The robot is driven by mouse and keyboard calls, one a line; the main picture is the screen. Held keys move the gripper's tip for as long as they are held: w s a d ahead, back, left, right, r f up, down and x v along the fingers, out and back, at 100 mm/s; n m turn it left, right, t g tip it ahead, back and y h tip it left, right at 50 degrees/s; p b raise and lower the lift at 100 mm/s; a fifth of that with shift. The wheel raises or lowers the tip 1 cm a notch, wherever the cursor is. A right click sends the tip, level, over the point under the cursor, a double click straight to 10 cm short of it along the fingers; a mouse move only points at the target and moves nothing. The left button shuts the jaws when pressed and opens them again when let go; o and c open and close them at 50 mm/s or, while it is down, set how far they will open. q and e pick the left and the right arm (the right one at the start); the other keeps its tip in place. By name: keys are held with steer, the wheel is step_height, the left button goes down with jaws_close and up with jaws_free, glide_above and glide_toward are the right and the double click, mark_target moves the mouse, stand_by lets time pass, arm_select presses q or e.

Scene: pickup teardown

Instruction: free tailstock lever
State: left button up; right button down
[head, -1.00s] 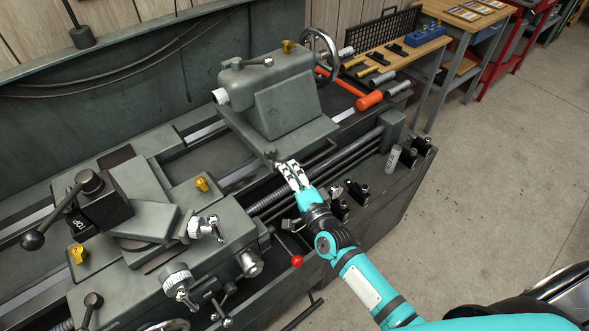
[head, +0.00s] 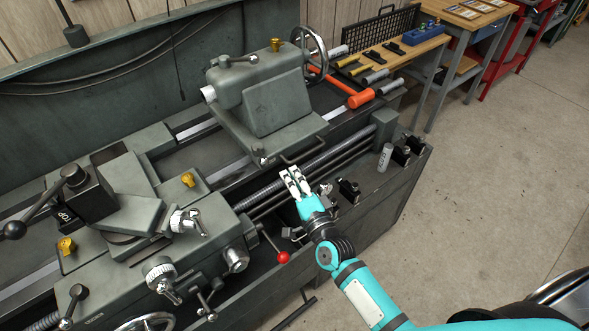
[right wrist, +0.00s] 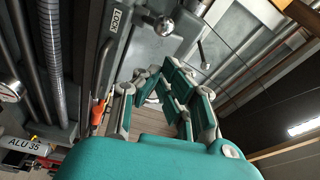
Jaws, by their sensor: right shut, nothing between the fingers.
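The grey-green tailstock (head: 270,106) sits on the lathe bed in the head view. A lever with a round metal end (head: 262,160) shows at the front foot of the tailstock. In the right wrist view, a metal ball knob (right wrist: 164,27) shows beside a plate marked LOCK (right wrist: 118,19). My right gripper (head: 293,172) is shut and empty, in front of the tailstock foot and apart from the lever end. Its fingers also show in the right wrist view (right wrist: 170,88), below the knob. My left gripper is out of view.
The carriage and tool post (head: 88,195) stand at left, with a red ball lever (head: 283,257) in front. A long leadscrew (head: 315,165) and rods run along the bed front. An orange hammer (head: 360,99) lies behind. Open floor (head: 490,180) is at right.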

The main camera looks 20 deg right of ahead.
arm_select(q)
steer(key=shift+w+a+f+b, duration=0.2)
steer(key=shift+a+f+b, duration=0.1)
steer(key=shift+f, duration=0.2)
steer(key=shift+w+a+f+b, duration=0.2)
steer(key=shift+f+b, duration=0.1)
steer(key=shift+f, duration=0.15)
arm_select(e)
steer(key=s+a, duration=0.4)
steer(key=shift+s+a+f, duration=0.2)
steer(key=shift+s+a, duration=0.1)
steer(key=shift+a, duration=0.05)
